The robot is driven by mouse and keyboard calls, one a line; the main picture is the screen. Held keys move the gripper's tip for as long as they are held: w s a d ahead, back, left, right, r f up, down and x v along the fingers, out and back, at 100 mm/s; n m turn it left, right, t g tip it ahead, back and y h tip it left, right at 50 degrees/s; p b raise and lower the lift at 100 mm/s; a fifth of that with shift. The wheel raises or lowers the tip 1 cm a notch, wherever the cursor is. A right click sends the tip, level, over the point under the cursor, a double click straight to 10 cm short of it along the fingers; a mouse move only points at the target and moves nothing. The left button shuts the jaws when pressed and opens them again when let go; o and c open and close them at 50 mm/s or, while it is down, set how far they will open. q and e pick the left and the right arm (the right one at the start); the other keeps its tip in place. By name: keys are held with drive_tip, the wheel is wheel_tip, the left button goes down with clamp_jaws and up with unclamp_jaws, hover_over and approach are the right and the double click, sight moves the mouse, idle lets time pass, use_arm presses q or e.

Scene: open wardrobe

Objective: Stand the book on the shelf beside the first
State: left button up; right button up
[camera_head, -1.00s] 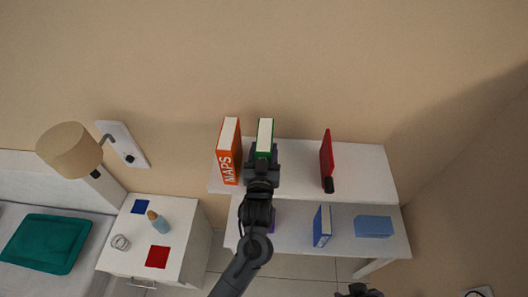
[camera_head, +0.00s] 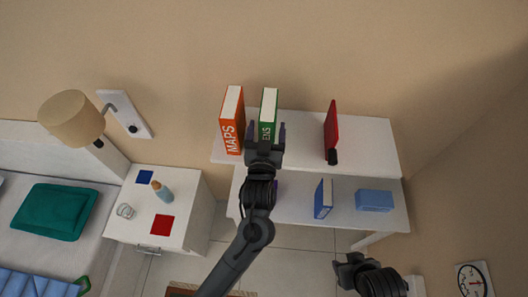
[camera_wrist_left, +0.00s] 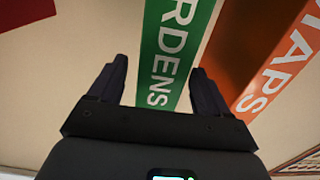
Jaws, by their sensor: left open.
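The orange book lettered MAPS (camera_head: 231,122) stands upright at the left of the upper shelf (camera_head: 300,140). The green book (camera_head: 269,112) stands upright on the same shelf, just right of the orange one, with a narrow gap between them. My left gripper (camera_head: 265,135) is open in front of the green book. In the left wrist view the green spine, lettered "RDENS" (camera_wrist_left: 172,60), lies between my spread fingers, with space on both sides. The orange book (camera_wrist_left: 262,65) is beside it there. My right gripper (camera_head: 345,268) is low at the bottom, away from the shelf; its fingers are unclear.
A red item (camera_head: 331,130) stands on the upper shelf at right. A blue book (camera_head: 323,198) and a blue box (camera_head: 374,200) are on the lower surface. A nightstand (camera_head: 190,215) with a bottle (camera_head: 162,191) is at left. The shelf between green book and red item is clear.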

use_arm(q)
drive_tip(key=s+b, duration=0.1)
drive_tip(key=s, duration=0.8)
drive_tip(key=s+a+f+g+h, duration=0.1)
drive_tip(key=s+a+f+g, duration=0.8)
drive_tip(key=f, duration=0.4)
drive_tip(key=s+a+f+g+y, duration=0.1)
drive_tip(key=s+a+f+g, duration=0.1)
drive_tip(key=s+a, duration=0.4)
drive_tip(key=s+a+f+m+g+y, duration=0.1)
drive_tip(key=s+a+f+g, duration=0.1)
drive_tip(key=s+a, duration=0.4)
drive_tip(key=shift+s+a+g, duration=0.3)
drive_tip(key=shift+s+g, duration=0.4)
drive_tip(key=shift+s, duration=0.5)
